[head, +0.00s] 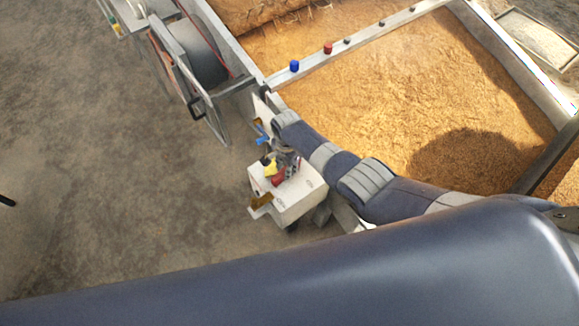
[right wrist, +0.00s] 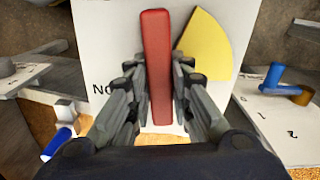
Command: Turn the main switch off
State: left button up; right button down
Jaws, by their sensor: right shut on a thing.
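The main switch has a long red handle (right wrist: 157,65) that stands nearly upright in the right wrist view, in front of a white panel (right wrist: 105,45). A yellow wedge (right wrist: 207,48) lies on the panel just right of the handle. Black lettering beginning "No" is partly hidden by my fingers. My right gripper (right wrist: 159,95) is shut on the red handle, with fingers on both sides. In the head view, my right gripper (head: 287,161) is at the white switch box (head: 300,197), covering part of the red handle (head: 279,176). My left gripper is not in view.
A blue crank with a brown knob (right wrist: 287,84) is on a numbered white plate at right. A large grain bed (head: 400,85) lies beyond my right arm, with blue (head: 294,66) and red (head: 328,48) knobs on its rim. Bare floor (head: 110,170) is left.

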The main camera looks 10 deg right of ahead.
jog(key=shift+w+m, duration=0.1)
jog(key=shift+m, duration=0.6)
jog(key=c, duration=1.4)
grip_release()
jog(key=shift+c, duration=0.2)
jog(key=shift+r, duration=0.2)
jog(key=shift+r, duration=0.6)
notch_tip(320, 180, up, 10)
jog(key=shift+r, duration=0.25)
